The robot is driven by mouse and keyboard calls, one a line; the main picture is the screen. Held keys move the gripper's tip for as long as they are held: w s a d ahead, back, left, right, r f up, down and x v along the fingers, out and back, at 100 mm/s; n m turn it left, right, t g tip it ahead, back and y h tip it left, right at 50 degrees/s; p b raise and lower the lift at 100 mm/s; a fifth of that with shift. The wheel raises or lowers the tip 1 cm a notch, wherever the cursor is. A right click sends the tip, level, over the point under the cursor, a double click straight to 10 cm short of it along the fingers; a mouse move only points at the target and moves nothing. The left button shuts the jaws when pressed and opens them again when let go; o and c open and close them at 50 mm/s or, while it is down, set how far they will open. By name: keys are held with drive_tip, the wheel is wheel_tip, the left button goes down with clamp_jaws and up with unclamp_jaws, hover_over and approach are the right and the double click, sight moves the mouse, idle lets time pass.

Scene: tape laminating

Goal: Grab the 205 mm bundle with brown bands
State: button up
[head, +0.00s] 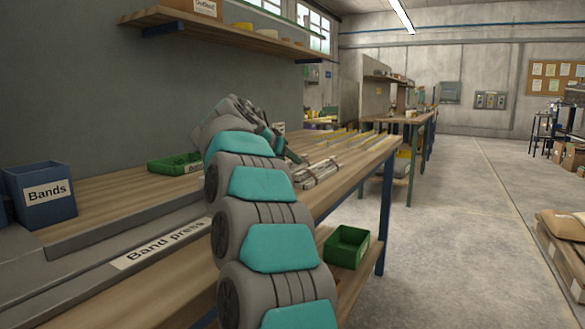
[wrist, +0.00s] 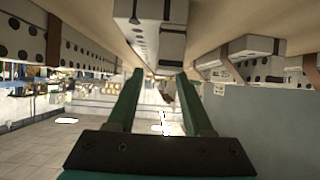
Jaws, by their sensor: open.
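My gripper (wrist: 163,75) is open, with nothing between its two green fingers. In the wrist view, which looks upside down, several grey bundles with dark holes lie on a wooden surface. A bundle with brown bands (wrist: 258,62) is on the right, and another with a brown band (wrist: 24,42) is on the left. A central bundle (wrist: 173,47) with a dark band lies beyond the fingertips. I cannot tell which measures 205 mm.
The workbench (head: 100,187) carries a band press (head: 90,268), a blue Bands bin (head: 40,195) and a green tray (head: 175,164). A green bin (head: 346,246) sits on the lower shelf. A wall shelf (head: 220,37) is above.

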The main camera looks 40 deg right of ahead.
drive_tip(key=shift+w+d+f, duration=0.1)
drive_tip(key=shift+d+f, duration=0.05)
drive_tip(key=shift+d, duration=0.1)
clamp_jaws()
idle(1.3)
